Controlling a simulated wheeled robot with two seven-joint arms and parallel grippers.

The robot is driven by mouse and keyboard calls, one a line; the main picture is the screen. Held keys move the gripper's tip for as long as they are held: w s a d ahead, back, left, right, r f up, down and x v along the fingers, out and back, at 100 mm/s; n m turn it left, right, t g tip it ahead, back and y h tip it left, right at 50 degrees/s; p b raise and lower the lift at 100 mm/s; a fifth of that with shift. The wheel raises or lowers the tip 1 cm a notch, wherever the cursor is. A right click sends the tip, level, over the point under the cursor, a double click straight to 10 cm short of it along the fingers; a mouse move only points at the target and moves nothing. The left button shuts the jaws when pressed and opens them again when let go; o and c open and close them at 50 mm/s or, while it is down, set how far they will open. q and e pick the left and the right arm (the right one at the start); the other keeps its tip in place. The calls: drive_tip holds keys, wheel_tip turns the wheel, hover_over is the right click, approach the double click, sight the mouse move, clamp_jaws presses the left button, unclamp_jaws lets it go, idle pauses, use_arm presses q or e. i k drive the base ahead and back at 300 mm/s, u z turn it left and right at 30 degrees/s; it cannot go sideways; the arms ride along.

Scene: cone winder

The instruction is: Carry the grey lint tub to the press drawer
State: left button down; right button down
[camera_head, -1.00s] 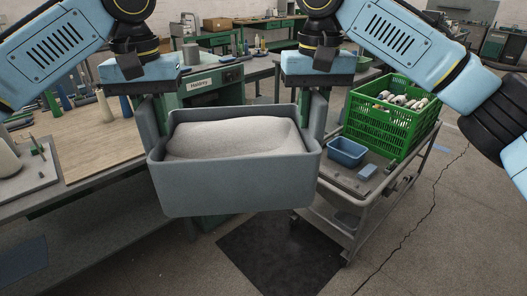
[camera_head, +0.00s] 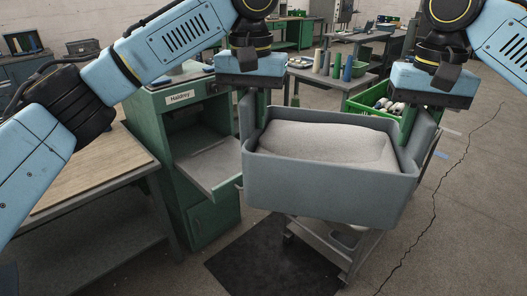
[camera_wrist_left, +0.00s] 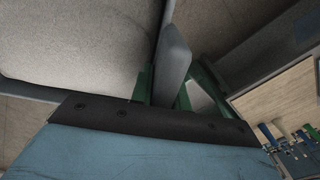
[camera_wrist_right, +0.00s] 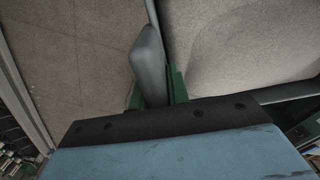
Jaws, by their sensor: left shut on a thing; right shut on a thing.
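The grey lint tub (camera_head: 325,195) hangs in the air between my two grippers, about level and filled with pale grey lint (camera_head: 325,143). My left gripper (camera_head: 248,112) is shut on the tub's left handle. My right gripper (camera_head: 411,128) is shut on its right handle. In the left wrist view the green fingers (camera_wrist_left: 168,88) straddle the upright grey handle. The right wrist view shows the other handle (camera_wrist_right: 149,65) between the fingers. The press drawer (camera_head: 212,166) is the open grey tray in front of the green Haldrey machine (camera_head: 178,130), just left of the tub; its right end is hidden behind the tub.
A workbench (camera_head: 85,170) stands at the left. A grey cart (camera_head: 345,255) and a green crate (camera_head: 368,97) are partly hidden behind the tub. A dark mat (camera_head: 262,262) lies on the floor before the machine. Open floor (camera_head: 460,230) lies to the right.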

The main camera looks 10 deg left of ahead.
sight(222, 160)
drive_tip(key=z, duration=0.2)
drive_tip(key=i, duration=1.9)
drive_tip(key=u, duration=1.35)
drive_tip(key=i, duration=0.55)
drive_tip(key=u, duration=0.65)
